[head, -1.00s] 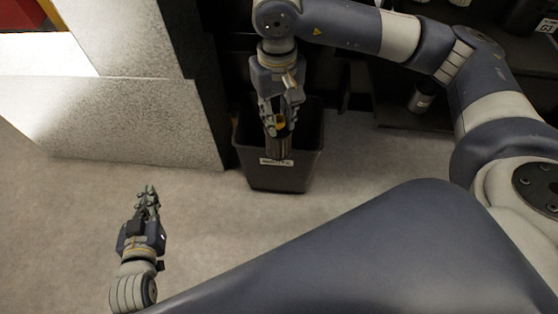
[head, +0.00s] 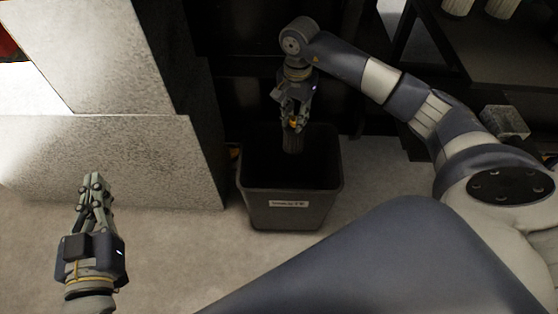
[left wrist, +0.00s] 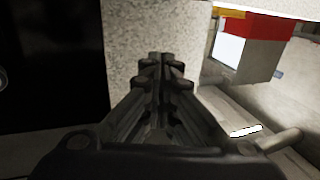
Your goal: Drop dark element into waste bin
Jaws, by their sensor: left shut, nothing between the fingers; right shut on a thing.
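The waste bin (head: 290,215) is a dark open-topped box with a small white label on its front, standing on the floor in the head view. The dark element (head: 292,143) is a dark ribbed cylinder hanging down from my right gripper (head: 294,118), which is shut on its upper end. In the picture the element overlaps the bin's opening near its back side; its exact height over the rim is hard to tell. My left gripper (head: 93,180) is shut and empty, off to the left of the bin. It also shows in the left wrist view (left wrist: 160,58).
A speckled grey block (head: 150,160) stands left of the bin. Dark shelving (head: 485,60) is at the right, with a small box (head: 505,122) near it. A red and white object (left wrist: 250,45) shows in the left wrist view. The floor in front of the bin is clear.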

